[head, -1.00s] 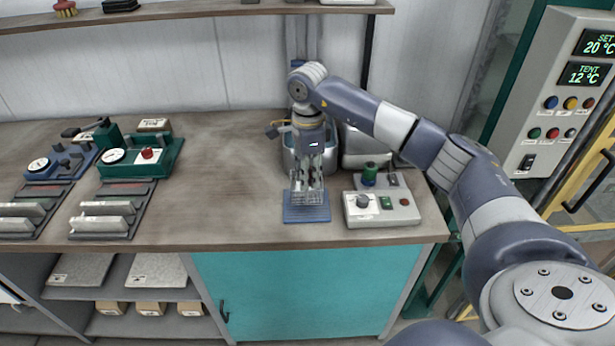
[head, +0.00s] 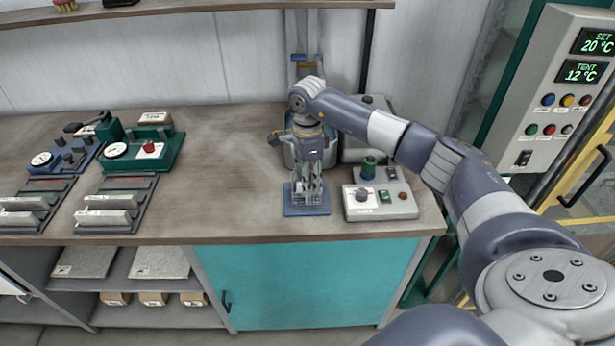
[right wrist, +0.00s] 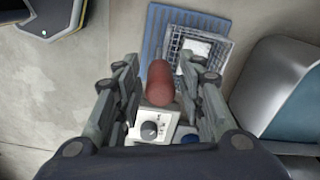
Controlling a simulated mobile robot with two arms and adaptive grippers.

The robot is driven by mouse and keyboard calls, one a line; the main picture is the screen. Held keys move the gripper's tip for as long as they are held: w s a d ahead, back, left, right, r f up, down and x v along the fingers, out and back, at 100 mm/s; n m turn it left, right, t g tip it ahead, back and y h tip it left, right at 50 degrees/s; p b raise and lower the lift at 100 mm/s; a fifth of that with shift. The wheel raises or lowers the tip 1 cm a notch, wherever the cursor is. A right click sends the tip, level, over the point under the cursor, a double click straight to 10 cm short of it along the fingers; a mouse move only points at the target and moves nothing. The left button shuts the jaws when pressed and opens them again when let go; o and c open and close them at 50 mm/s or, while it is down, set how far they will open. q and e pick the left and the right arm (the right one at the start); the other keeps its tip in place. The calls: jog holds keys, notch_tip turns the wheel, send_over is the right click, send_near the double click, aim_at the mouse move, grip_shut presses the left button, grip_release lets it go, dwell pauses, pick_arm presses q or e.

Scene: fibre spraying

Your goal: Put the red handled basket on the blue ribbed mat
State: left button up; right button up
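The basket is a small grey wire basket with a red handle; its wire body (head: 305,200) sits low over the blue ribbed mat (head: 293,212), near the bench's front edge. The basket body (right wrist: 222,44) shows over the mat (right wrist: 154,28) there, with something pale inside. My right gripper (head: 311,180) points down over the mat in the head view. Whether the basket's underside touches the mat is hard to tell. My left gripper is not in view.
A grey control box (head: 380,203) with knobs stands close right of the mat. A metal pot (head: 291,155) stands just behind my gripper. Green (head: 160,148) and blue (head: 62,157) devices stand at the left. The bench between them and the mat is clear.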

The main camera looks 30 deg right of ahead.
jog(key=shift+r, duration=0.4)
notch_tip(320, 180, up, 11)
jog(key=b, duration=0.3)
jog(key=shift+f+b, duration=0.2)
jog(key=shift+b, duration=0.1)
jog(key=shift+r, duration=0.5)
